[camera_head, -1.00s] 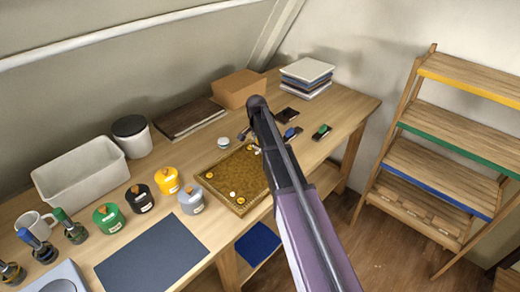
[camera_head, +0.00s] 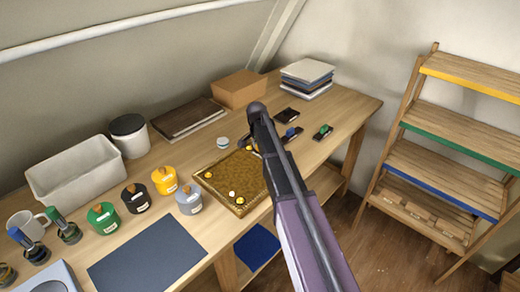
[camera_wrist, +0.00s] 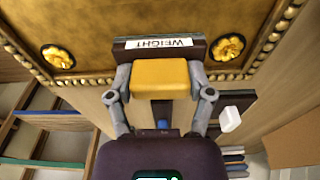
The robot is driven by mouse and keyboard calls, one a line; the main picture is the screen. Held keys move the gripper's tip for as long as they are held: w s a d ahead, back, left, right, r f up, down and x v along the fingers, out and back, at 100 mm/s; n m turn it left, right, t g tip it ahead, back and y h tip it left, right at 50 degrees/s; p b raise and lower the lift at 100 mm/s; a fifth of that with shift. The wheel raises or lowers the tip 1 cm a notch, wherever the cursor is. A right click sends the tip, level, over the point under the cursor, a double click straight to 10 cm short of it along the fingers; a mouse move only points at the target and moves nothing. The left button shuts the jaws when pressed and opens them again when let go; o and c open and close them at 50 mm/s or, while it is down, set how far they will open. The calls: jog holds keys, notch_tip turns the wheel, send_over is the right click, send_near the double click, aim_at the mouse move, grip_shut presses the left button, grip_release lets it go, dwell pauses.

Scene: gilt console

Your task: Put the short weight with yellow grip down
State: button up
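In the wrist view, my gripper (camera_wrist: 161,72) has its two grey fingers on either side of a yellow block, the grip of the short weight (camera_wrist: 160,85). The weight has a dark plate with a white "WEIGHT" label beyond the grip. It shows in front of the ornate gilt tray (camera_wrist: 110,62) near its beaded rim; I cannot tell whether it touches anything. In the head view, my arm hides most of the gripper and weight, at the right far corner of the gilt tray (camera_head: 228,178).
Two dark pieces with a blue knob (camera_head: 291,133) and a green knob (camera_head: 323,132) lie right of my arm. Yellow (camera_head: 164,181), black (camera_head: 136,198), grey (camera_head: 189,200) and green (camera_head: 103,218) canisters stand left of the tray. A dark mat (camera_head: 148,255) is bare.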

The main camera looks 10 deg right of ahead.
aim_at(258, 154)
jog(key=o, duration=0.4)
jog(key=shift+r, duration=0.1)
notch_tip(258, 154, up, 12)
jog(key=a+p, duration=0.1)
jog(key=p, duration=1.1)
jog(key=shift+s, duration=0.4)
jog(key=shift+a, duration=0.1)
jog(key=shift+s, duration=0.1)
dwell(0.3)
jog(key=s+d+n+y, duration=0.1)
jog(key=s+n, duration=0.9)
jog(key=s, duration=1.8)
jog(key=shift+n+g, duration=0.4)
dwell(1.7)
